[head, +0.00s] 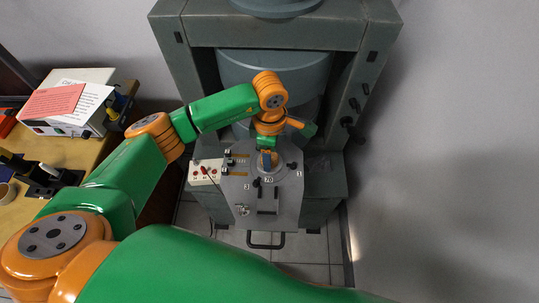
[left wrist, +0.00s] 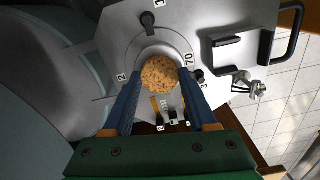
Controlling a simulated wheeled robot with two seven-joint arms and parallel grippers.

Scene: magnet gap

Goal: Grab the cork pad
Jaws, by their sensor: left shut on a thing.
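The cork pad (left wrist: 160,74) is a round, speckled tan disc. In the left wrist view it sits between the two blue fingers of my left gripper (left wrist: 162,80), which are shut on it at its sides. Behind it is the grey metal plate (left wrist: 120,22) with a round dial and number marks. In the head view my left gripper (head: 267,162) points down over the round part of this plate (head: 287,205), in front of the big magnet. The cork is mostly hidden there. I cannot tell whether the pad touches the plate. My right gripper is not in view.
The large grey magnet frame (head: 345,75) stands behind and around my left gripper. A white box with red leads (head: 205,172) is left of the plate. A wooden table (head: 70,152) with papers and instruments is at the left. A grey wall fills the right.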

